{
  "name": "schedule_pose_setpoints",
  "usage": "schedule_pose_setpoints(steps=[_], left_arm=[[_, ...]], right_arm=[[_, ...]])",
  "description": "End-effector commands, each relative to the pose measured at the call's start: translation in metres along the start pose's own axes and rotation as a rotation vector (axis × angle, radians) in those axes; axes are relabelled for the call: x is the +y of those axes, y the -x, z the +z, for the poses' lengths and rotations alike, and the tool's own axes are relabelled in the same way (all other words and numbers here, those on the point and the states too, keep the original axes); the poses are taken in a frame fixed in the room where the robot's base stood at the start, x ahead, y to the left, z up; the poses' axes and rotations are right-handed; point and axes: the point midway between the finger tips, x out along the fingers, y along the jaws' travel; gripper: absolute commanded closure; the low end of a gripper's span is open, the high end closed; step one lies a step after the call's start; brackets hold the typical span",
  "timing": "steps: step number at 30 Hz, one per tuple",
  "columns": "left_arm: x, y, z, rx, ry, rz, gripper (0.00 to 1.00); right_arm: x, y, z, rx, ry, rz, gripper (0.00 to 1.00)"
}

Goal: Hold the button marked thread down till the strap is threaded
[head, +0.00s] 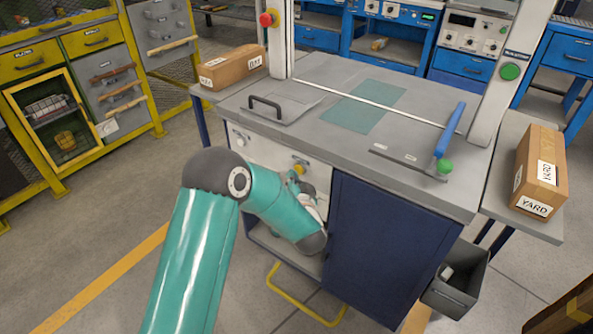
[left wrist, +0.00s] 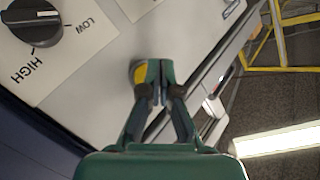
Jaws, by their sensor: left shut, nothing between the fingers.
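The machine (head: 440,188) has a pale front panel (head: 265,158) with a yellow button (head: 299,170), partly covered by my left arm. I cannot read its label. In the left wrist view the yellow button (left wrist: 137,72) shows as a sliver beside and behind my left gripper (left wrist: 155,74). That gripper is shut and empty, its fingertips at the button; I cannot tell whether they press it. In the head view my arm mostly hides the gripper. A white strap (head: 380,104) lies across the machine's grey top. My right gripper is not in view.
A black knob (left wrist: 32,24) marked LOW and HIGH sits on the panel. A blue lever (head: 449,132) with a green knob stands on the top's right. A red button (head: 266,19) and a green button (head: 510,71) are on the columns. Cartons (head: 540,170) stand on side shelves.

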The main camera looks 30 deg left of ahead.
Motion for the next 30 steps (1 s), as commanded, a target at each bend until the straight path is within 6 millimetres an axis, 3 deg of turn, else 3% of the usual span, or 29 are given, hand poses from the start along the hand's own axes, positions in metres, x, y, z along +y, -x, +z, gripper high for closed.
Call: schedule_pose_setpoints(steps=[17, 30], left_arm=[[-0.006, 0.007, 0.006, -0.001, 0.0, -0.001, 1.0], [-0.026, 0.035, 0.027, -0.002, 0.001, -0.001, 1.0]], right_arm=[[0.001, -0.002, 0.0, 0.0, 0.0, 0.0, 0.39], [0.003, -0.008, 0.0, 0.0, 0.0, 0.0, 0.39]])
